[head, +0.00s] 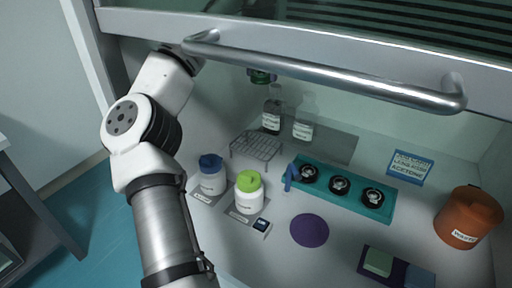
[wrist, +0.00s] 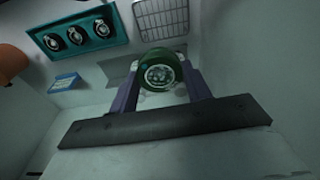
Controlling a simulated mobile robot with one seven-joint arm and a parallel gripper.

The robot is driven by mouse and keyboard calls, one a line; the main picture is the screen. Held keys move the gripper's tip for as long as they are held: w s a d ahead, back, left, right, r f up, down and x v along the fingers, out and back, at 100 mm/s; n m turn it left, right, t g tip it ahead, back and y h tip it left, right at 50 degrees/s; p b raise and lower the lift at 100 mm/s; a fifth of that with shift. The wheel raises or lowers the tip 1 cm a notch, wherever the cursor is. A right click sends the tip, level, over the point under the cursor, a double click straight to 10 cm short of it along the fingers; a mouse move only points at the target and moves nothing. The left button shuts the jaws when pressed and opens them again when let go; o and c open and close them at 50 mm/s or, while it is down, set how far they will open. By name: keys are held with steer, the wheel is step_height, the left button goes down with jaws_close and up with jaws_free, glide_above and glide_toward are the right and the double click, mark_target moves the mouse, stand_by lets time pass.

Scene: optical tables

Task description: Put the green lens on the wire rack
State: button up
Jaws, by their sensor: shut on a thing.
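The green lens (wrist: 161,58) is between the two purple fingers of my gripper (wrist: 161,84) in the wrist view, and the gripper is shut on it. In the head view the green lens (head: 262,76) shows just below the hood's handle bar, up near the back wall. Most of my gripper is hidden there behind the hood front. The wire rack (head: 257,147) stands on the hood floor, empty, below the lens in the picture. It also shows in the wrist view (wrist: 162,17), at the top, beyond the lens and apart from it.
Two bottles (head: 272,112) stand behind the rack. A blue-capped jar (head: 211,178) and a green-capped jar (head: 249,196) stand in front. A teal tray (head: 333,198) with three black-ringed lenses is at right. The metal handle bar (head: 330,70) crosses above. An orange container (head: 469,217) stands far right.

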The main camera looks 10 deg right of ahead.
mark_target(256, 143)
steer(key=shift+w+a+r+n, duration=0.15)
steer(key=shift+w+a+n, duration=0.15)
steer(key=shift+a+n, duration=0.25)
steer(key=shift+n, duration=0.25)
step_height(256, 143, down, 20)
steer(key=shift+w+r+p, duration=0.1)
steer(key=shift+p, duration=0.35)
steer(key=shift+f, duration=0.2)
steer(key=o, duration=1.1)
steer(key=shift+r, duration=0.15)
steer(key=r, duration=0.8)
steer(key=s+a+r+b, duration=0.1)
steer(key=r, duration=0.3)
steer(key=shift+s, duration=0.1)
